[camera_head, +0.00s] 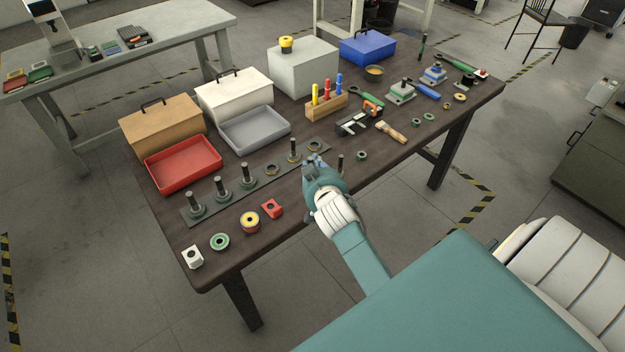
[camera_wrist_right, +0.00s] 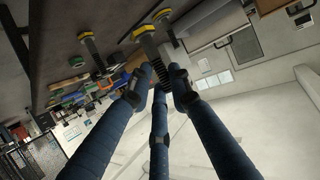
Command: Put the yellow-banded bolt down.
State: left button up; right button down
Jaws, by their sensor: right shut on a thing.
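My right gripper (camera_head: 316,162) is over the front part of the table, near the right end of the dark strip. In the right wrist view its fingers (camera_wrist_right: 158,85) are closed around the threaded shank of a bolt with a yellow band (camera_wrist_right: 146,36) at its head end. This held bolt is hidden by the gripper in the head view. I cannot tell whether it touches the strip or table. My left gripper is not in view.
Bolts with green bases (camera_head: 222,189) and one with a yellowish base (camera_head: 294,151) stand on the dark strip (camera_head: 262,184). A dark upright post (camera_head: 340,163) stands just right of my gripper. A red tray (camera_head: 183,163) and grey tray (camera_head: 254,129) lie behind.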

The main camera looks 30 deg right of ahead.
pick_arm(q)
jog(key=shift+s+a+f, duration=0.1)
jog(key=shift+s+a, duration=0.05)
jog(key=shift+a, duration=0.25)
pick_arm(e)
jog(key=shift+f, duration=3.1)
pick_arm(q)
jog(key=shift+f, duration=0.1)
pick_arm(e)
jog(key=shift+f, duration=0.1)
jog(key=shift+f+b, duration=0.15)
jog(key=shift+b, duration=0.2)
jog(key=c, duration=1.6)
grip_release()
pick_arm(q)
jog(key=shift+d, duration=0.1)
pick_arm(e)
jog(key=shift+s+r+p, duration=0.1)
jog(key=shift+r+p, duration=0.2)
pick_arm(q)
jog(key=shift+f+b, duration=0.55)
jog(key=shift+b, duration=0.15)
pick_arm(e)
jog(key=v, duration=1.2)
